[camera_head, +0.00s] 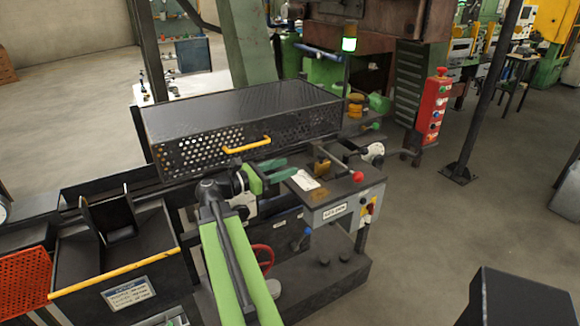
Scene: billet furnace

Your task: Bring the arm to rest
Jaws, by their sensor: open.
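My green arm reaches up from the bottom of the head view to the middle of the machine. My gripper (279,172) is at its end, pointing right, with its two green fingers apart and nothing seen between them. It is in front of the black perforated cover (240,115) and below its yellow handle (247,145), which it appears not to hold. A grey control box (345,195) with a red knob (358,177) is just right of the fingers.
A black bin with a yellow edge (115,277) and an orange perforated basket (22,281) stand at lower left. A red button pillar (431,112) and a dark post (487,90) stand at right. A red handwheel (264,256) is below the arm.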

